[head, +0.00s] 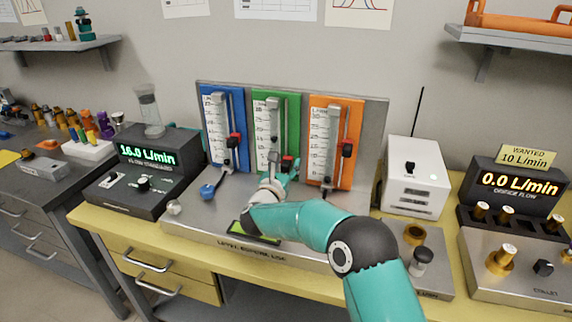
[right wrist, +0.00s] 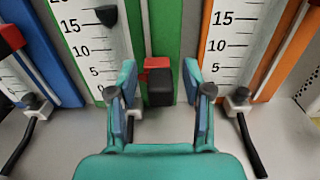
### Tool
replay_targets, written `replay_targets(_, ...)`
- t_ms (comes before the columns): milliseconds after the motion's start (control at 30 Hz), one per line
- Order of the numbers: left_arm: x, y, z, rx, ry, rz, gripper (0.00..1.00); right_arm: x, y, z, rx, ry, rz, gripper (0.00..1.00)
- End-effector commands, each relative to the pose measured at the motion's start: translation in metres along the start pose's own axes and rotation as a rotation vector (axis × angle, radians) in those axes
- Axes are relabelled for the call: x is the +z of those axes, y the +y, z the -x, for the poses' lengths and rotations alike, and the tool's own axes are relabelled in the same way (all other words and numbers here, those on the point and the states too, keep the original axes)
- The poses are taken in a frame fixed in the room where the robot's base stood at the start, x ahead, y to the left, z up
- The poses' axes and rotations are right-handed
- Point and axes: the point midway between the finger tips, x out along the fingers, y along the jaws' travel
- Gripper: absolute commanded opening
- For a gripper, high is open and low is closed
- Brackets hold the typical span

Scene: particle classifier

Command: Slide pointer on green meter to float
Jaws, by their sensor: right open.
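The green meter (head: 290,113) stands upright in the middle of the panel, with a white scale and a vertical tube and rail. Its red and black pointer (head: 287,164) sits low on the rail and also shows in the right wrist view (right wrist: 159,88). The dark float (right wrist: 107,15) is higher, in the tube left of the pointer. My right gripper (head: 279,167) is open at the lower part of the green meter. In the right wrist view its two fingers stand either side of the pointer, with gaps on both sides. My left gripper is out of view.
The blue meter (head: 234,98) and orange meter (head: 318,90) flank the green one closely, each with its own red and black pointer. A white box (head: 414,177) stands to the right. A flow display (head: 147,156) reads 16.0 L/min at left.

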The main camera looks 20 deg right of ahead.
Motion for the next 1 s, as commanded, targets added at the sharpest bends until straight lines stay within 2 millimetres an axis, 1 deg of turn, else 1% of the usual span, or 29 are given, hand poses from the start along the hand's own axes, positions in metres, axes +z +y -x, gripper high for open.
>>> replay_targets(67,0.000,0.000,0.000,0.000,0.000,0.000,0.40,0.000,0.000,0.000,0.000,0.000,0.000,0.50)
replay_targets(200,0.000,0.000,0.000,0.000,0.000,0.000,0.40,0.000,0.000,0.000,0.000,0.000,0.000,0.27)
replay_targets(367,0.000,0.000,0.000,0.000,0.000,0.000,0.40,0.000,0.000,0.000,0.000,0.000,0.000,0.00)
replay_targets(633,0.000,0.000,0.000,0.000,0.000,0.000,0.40,0.000,0.000,0.001,0.000,0.000,0.000,0.00)
replay_targets(733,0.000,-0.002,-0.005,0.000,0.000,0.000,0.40,0.006,0.001,0.000,0.000,-0.002,-0.002,0.00)
replay_targets(833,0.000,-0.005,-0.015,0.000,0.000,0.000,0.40,0.024,0.001,0.001,0.000,-0.006,-0.007,0.00)
replay_targets(900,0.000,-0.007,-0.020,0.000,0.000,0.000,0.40,0.041,0.000,0.001,0.000,-0.009,-0.008,0.00)
replay_targets(1000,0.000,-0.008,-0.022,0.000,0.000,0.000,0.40,0.060,0.001,0.001,0.001,-0.007,-0.006,0.00)
